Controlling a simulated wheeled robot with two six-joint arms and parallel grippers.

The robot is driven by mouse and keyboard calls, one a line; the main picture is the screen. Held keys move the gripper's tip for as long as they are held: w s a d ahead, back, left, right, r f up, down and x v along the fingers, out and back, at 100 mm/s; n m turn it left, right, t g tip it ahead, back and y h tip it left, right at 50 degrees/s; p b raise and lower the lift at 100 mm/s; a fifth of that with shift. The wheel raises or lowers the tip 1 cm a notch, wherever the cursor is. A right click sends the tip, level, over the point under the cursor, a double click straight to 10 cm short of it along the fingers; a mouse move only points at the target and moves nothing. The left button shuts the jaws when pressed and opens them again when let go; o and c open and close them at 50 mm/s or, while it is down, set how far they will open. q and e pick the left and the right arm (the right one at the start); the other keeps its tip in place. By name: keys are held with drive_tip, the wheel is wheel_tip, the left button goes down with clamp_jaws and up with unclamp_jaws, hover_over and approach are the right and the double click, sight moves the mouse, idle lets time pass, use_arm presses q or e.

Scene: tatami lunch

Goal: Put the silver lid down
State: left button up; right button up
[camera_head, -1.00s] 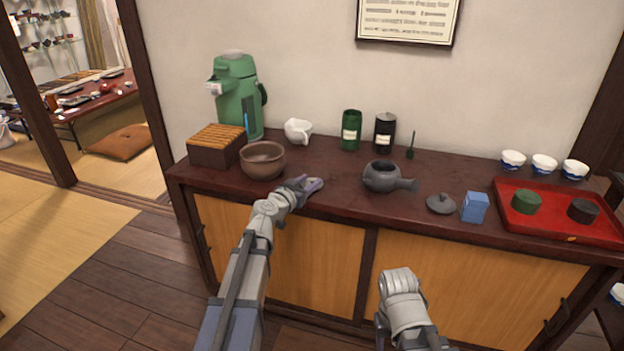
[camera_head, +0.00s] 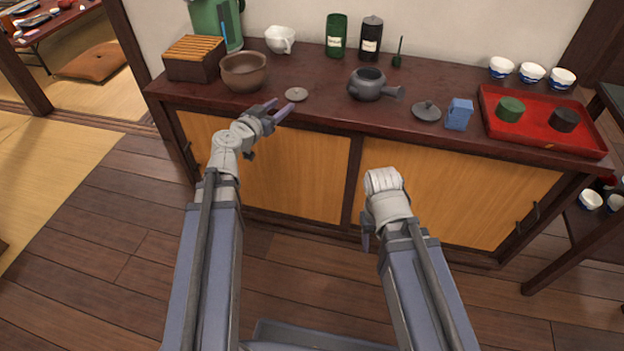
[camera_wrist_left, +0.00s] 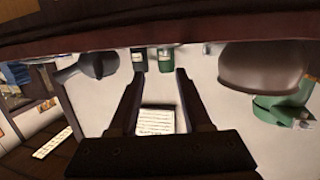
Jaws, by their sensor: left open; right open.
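The silver lid (camera_head: 296,94), a small flat grey disc, lies on the dark wooden counter (camera_head: 325,112) near its front edge, right of the brown bowl. My left gripper (camera_head: 283,104) is open and empty, just in front of the lid at the counter's edge, with a small gap seeming to lie between them. In the left wrist view the open fingers (camera_wrist_left: 155,75) have nothing between them, and I cannot make out the lid there. My right gripper (camera_head: 366,236) hangs low in front of the cabinet, away from the lid; its fingers are partly hidden.
A brown bowl (camera_head: 244,72) stands left of the lid. A dark side-handled teapot (camera_head: 368,86) stands to its right, then a dark knobbed lid (camera_head: 426,111), a blue box (camera_head: 459,114) and a red tray (camera_head: 540,138). The counter between bowl and teapot is mostly clear.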

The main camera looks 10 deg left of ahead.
use_arm(q)
drive_tip(key=s+d+f+m+g+h, duration=0.1)
drive_tip(key=s+d+f+m+g, duration=0.1)
drive_tip(key=s+d+f+g, duration=0.6)
drive_tip(key=s+d+f+m+g+h, duration=0.15)
drive_tip(key=d+f, duration=0.25)
drive_tip(key=d, duration=0.7)
drive_tip(key=s+f+n+g+y, duration=0.1)
drive_tip(key=s+f+g+y, duration=0.2)
drive_tip(key=s, duration=0.4)
drive_tip(key=s+f+n+g+y, duration=0.1)
drive_tip(key=s+f+g+y, duration=0.2)
drive_tip(key=s+y, duration=0.2)
drive_tip(key=s, duration=0.3)
drive_tip(key=shift+a, duration=0.25)
